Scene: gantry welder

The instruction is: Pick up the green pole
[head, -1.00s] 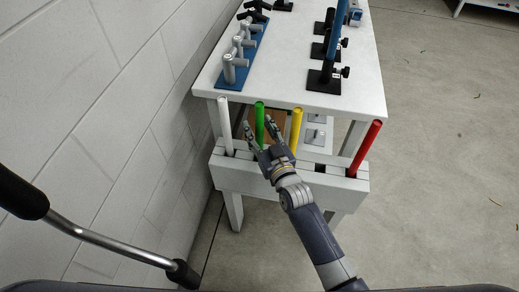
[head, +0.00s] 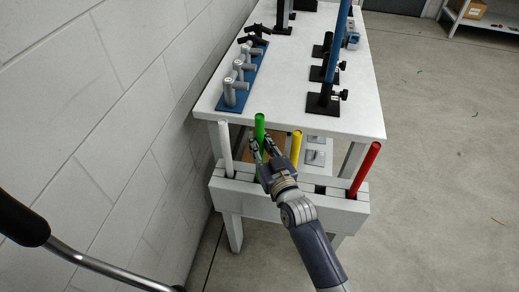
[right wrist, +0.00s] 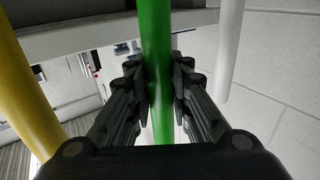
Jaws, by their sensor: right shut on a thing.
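The green pole (head: 260,130) stands upright in the white rack (head: 300,201) at the front of the white table. My right gripper (head: 262,148) is shut on the green pole below its top. In the right wrist view the green pole (right wrist: 156,70) passes between the two dark fingers (right wrist: 160,88), which touch it on both sides. The lower end of the pole is hidden behind my gripper and the rack. My left gripper is not in view.
A white pole (head: 225,145) stands left of the green one, a yellow pole (head: 296,148) and a red pole (head: 365,168) to the right. The white table (head: 285,100) carries blue and black fixtures. A block wall (head: 110,110) runs along the left. Open floor (head: 440,170) lies right.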

